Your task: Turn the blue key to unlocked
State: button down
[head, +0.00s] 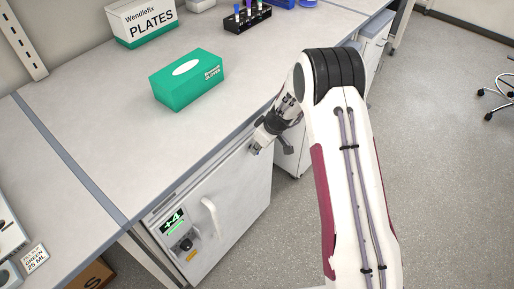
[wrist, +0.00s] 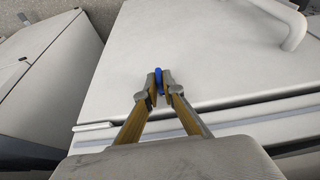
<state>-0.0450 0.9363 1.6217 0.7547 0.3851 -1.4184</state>
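The blue key (wrist: 159,77) shows as a small blue piece at the white cabinet door (wrist: 190,55) in the wrist view. My gripper (wrist: 160,87) has its two fingertips close together, one on each side of the key, and the blue fills the narrow gap between them. It looks shut on the key. In the head view my gripper (head: 258,145) is at the upper right part of the small fridge's door (head: 238,185), just under the bench edge. The key and its lock face are hidden there, and I cannot read the lock's position.
The fridge door has a white handle (head: 210,216), a "+4" display (head: 172,220) and a dark knob (head: 186,245). A green glove box (head: 187,84), a plates box (head: 140,20) and a tube rack (head: 247,18) stand on the bench (head: 110,130). Open floor (head: 440,150) lies right.

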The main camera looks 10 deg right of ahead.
jog(key=shift+w+d+m+g+y, duration=0.15)
jog(key=shift+m+g+y, duration=0.1)
jog(key=shift+g+y, duration=0.55)
jog(key=shift+w+d+m+g+y, duration=0.15)
jog(key=shift+m+g+y, duration=0.1)
jog(key=shift+g+y, duration=0.5)
jog(key=shift+a, duration=0.1)
jog(key=c, duration=2.2)
grip_release()
jog(key=shift+s+a+n+t+h, duration=0.15)
jog(key=shift+s+n+t+h, duration=0.1)
jog(key=shift+t+h, duration=0.55)
jog(key=shift+s+a+n+t+h, duration=0.1)
jog(key=shift+n+t+h, duration=0.15)
jog(key=shift+t+h, duration=0.5)
jog(key=v, duration=0.8)
jog(key=shift+s+m+g, duration=1)
jog(key=shift+s+m, duration=0.9)
jog(key=shift+s, duration=1.55)
jog(key=shift+s+d+r+m+g+h, duration=0.15)
jog(key=shift+s+d+r+m, duration=0.4)
jog(key=shift+s+r, duration=1.55)
jog(key=shift+s+d+r+m+g+h, duration=0.2)
jog(key=shift+s+r+m, duration=0.45)
jog(key=shift+s+r, duration=1.5)
jog(key=shift+s+d+r+m+g+h, duration=0.15)
jog(key=shift+s+d+r+m, duration=0.45)
jog(key=shift+s+r, duration=1.5)
